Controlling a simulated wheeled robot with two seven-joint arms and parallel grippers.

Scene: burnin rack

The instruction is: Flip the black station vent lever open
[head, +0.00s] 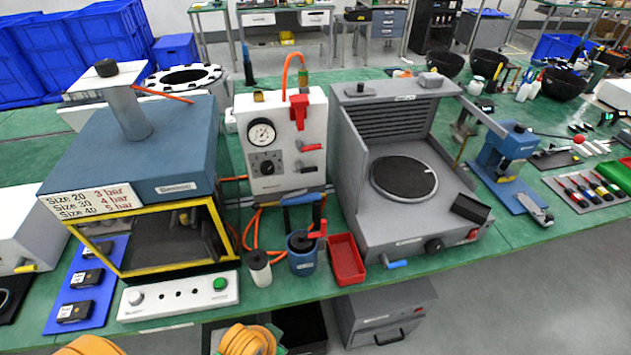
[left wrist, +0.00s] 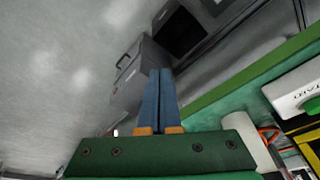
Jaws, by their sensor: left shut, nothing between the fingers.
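A grey station (head: 400,160) with a round dark plate stands in the middle of the bench in the head view. A small blue lever (head: 397,263) sits low on its front, and a black knob (head: 433,245) and a red switch are to the right. I cannot make out for certain which part is the black station vent lever. My left gripper (left wrist: 161,72) shows in the left wrist view, its blue fingers together and empty, beside the green bench edge. My right gripper is not in view.
A yellow-framed press (head: 174,272) with a white control box (head: 182,295) stands left. A white gauge panel (head: 285,143), blue pot (head: 302,262) and red tray (head: 346,260) are beside the station. A grey cabinet (head: 385,310) stands below the bench, also in the left wrist view (left wrist: 137,72).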

